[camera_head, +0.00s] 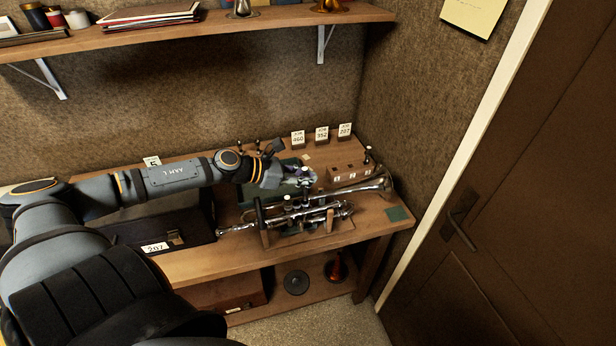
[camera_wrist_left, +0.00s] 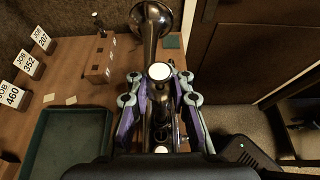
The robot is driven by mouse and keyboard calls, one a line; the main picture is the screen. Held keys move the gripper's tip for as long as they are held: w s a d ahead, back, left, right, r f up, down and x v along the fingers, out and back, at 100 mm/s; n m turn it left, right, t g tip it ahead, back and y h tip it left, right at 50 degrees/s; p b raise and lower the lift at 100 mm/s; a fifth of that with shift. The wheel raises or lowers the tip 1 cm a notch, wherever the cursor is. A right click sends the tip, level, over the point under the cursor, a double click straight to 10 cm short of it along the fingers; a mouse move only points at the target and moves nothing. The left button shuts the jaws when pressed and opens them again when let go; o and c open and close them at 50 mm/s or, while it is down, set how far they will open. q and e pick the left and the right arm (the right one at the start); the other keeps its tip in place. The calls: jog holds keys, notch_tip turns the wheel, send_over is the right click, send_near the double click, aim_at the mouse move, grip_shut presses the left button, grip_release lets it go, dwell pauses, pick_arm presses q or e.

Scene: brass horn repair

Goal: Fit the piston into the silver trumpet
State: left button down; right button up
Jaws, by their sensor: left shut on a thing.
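The silver trumpet (camera_head: 290,216) lies across wooden supports on the bench, its bell to the right; the bell (camera_wrist_left: 152,22) also shows at the top of the left wrist view. My left gripper (camera_head: 303,178) is above the trumpet's valve section. In the left wrist view its fingers (camera_wrist_left: 160,100) are closed on both sides of the piston, whose round white top (camera_wrist_left: 159,71) faces the camera. The fingers hide most of the piston's body, and I cannot tell whether its lower end touches the valve casing. My right gripper is not in view.
A numbered wooden block (camera_head: 346,175) stands behind the bell. Job cards (camera_head: 322,134) line the bench's back. A green tray (camera_wrist_left: 66,145) lies beside the trumpet. A dark case (camera_head: 150,232) is at left, a shelf (camera_head: 200,34) above, a door (camera_head: 520,200) at right.

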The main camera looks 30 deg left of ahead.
pick_arm(q)
jog(key=shift+f+b, duration=4.05)
jog(key=shift+f, duration=0.1)
jog(key=c, duration=1.1)
grip_release()
notch_tip(320, 180, up, 10)
jog(key=f+p, duration=0.1)
jog(key=p, duration=0.8)
send_over(308, 198)
jog(key=shift+s+d+r, duration=0.25)
jog(key=shift+s+d, duration=0.05)
jog(key=shift+s, duration=0.1)
jog(key=shift+s+a+f+p, duration=0.2)
jog(key=shift+s+f+p, duration=0.05)
jog(key=shift+f+p, duration=0.1)
jog(key=shift+a+f, duration=0.1)
jog(key=shift+f, duration=0.15)
